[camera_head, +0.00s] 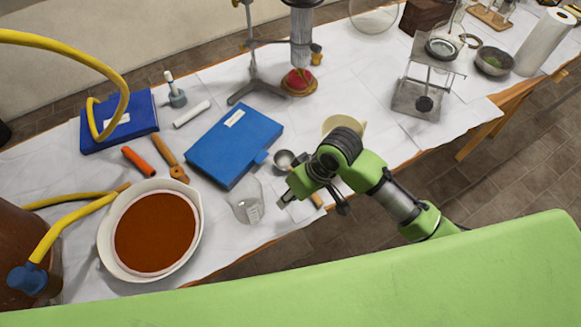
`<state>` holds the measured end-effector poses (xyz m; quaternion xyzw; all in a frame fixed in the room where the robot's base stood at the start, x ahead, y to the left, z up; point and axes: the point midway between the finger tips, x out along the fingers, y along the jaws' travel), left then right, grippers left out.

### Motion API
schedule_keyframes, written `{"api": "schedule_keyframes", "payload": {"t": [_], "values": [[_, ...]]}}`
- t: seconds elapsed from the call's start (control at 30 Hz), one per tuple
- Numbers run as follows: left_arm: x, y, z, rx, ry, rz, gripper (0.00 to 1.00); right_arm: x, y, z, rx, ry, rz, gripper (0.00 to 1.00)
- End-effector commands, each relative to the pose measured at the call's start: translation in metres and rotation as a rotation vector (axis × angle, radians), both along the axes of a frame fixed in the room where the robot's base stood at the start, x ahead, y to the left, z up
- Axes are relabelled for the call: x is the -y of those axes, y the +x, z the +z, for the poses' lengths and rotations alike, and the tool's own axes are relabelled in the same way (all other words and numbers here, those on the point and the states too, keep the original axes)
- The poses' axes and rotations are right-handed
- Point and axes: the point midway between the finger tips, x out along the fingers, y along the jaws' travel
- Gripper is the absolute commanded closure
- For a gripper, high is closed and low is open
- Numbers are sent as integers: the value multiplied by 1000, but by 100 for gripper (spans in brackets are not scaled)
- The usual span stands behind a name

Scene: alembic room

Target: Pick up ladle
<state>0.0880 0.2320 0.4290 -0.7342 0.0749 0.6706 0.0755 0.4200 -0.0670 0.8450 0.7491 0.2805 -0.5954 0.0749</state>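The ladle (284,160) shows as a small round metal bowl on the white-covered table, right of the blue box. A wooden piece (317,200) by the table's front edge looks like its handle end; the stretch between is hidden behind my gripper. My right gripper (310,198) comes in from the right and is over this handle area, close to the bowl. I cannot tell whether its fingers touch or grip the handle. My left gripper is not in view.
A glass beaker (246,204) stands just left of my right gripper. A blue box (233,143) and a cream bowl (344,126) are close by. A white basin (108,244) of brown material is at left. A metal stand (415,98) is at right.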

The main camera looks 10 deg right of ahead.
Motion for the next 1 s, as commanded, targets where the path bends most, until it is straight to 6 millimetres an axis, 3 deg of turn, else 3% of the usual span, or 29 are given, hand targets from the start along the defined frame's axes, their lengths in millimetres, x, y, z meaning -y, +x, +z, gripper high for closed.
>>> {"api": "schedule_keyframes", "payload": {"t": [0.03,0.3,0.6,0.77,1.0], "values": [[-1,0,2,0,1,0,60,5,13,10,-9,-22,20,77],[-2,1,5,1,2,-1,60,46,47,53,-132,-137,37,77],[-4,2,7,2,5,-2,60,81,64,84,-212,-203,-17,77],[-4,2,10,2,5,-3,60,80,62,68,-221,-205,-20,77],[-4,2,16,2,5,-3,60,73,58,22,-219,-204,-20,77]]}}
